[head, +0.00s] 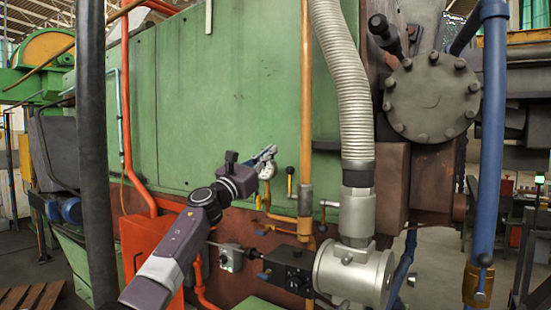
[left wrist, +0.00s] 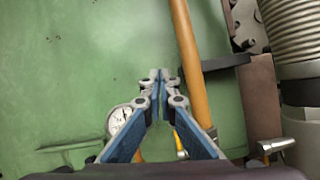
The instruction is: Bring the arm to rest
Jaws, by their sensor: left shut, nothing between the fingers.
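My left gripper (head: 270,153) is raised in front of the green furnace wall (head: 215,95), with the arm coming in from the lower left. In the left wrist view the gripper's blue-sided fingers (left wrist: 160,76) meet at the tips, with nothing between them. A round white gauge (left wrist: 119,120) shows partly behind the left finger. It also shows just below the gripper in the head view (head: 266,171). I cannot tell how far the fingers are from the wall. My right gripper is in neither view.
An orange-yellow vertical pipe (head: 306,120) stands right of the gripper, then a ribbed grey hose (head: 344,90). A yellow valve lever with a black knob (head: 290,182) is close by. A dark valve block (head: 288,268) and an orange cabinet (head: 150,250) are lower down.

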